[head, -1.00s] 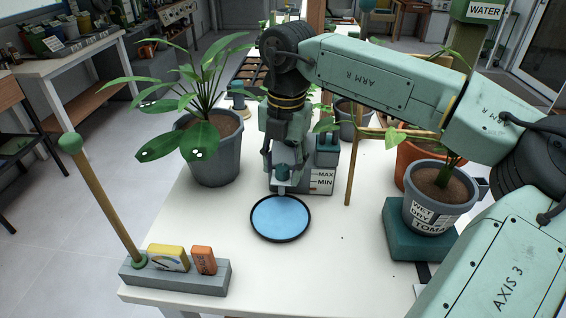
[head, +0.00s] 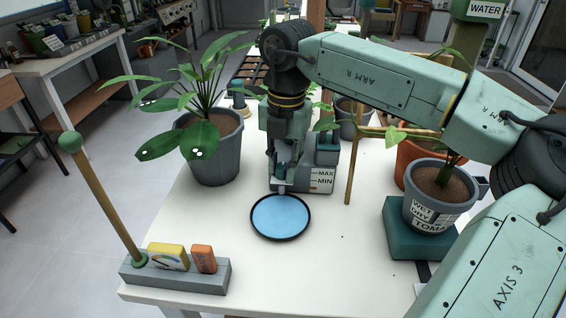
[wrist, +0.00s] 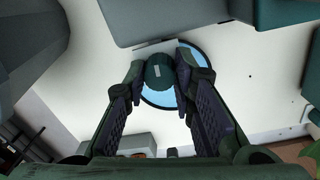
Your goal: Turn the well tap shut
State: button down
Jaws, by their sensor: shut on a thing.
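The well (head: 319,181) is a grey box with a MAX/MIN label, standing on the white table behind a round, black-rimmed dish of blue water (head: 280,217). Its tap is a round, ridged dark green knob (wrist: 160,71) with a short pale mark on top, seen in the wrist view. My gripper (head: 279,183) points down at the front of the well. In the wrist view my gripper (wrist: 160,75) has one finger on each side of the knob, closed on it. In the head view the fingers mostly hide the tap.
A large potted plant (head: 215,150) stands left of my gripper. A labelled pot (head: 437,205) on a teal block (head: 405,238) stands to the right, with a wooden stake (head: 352,168) between. A grey holder (head: 178,277) is at the front left. The front middle is clear.

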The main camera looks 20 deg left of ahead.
aim_at(285, 167)
jog(key=shift+n, duration=0.6)
jog(key=c, duration=1.3)
grip_release()
jog(key=shift+c, duration=0.2)
jog(key=shift+r, duration=0.1)
notch_tip(285, 167, up, 12)
jog(key=shift+d, duration=0.25)
